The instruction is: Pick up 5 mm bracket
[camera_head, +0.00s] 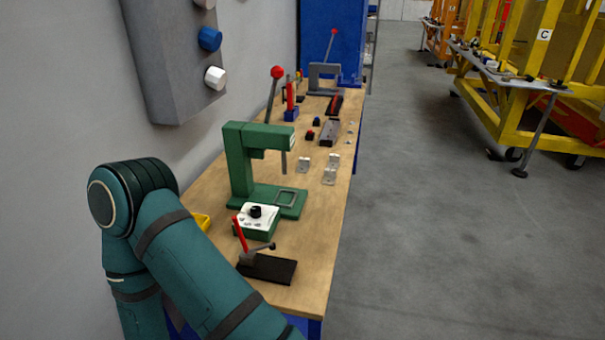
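My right gripper is not in view.
A white-and-green control box (256,221) and a black clamp with a red handle (267,267) stand at the near end. A grey lever press (323,78) is farther back. A grey wall box (175,60) overhangs the left.

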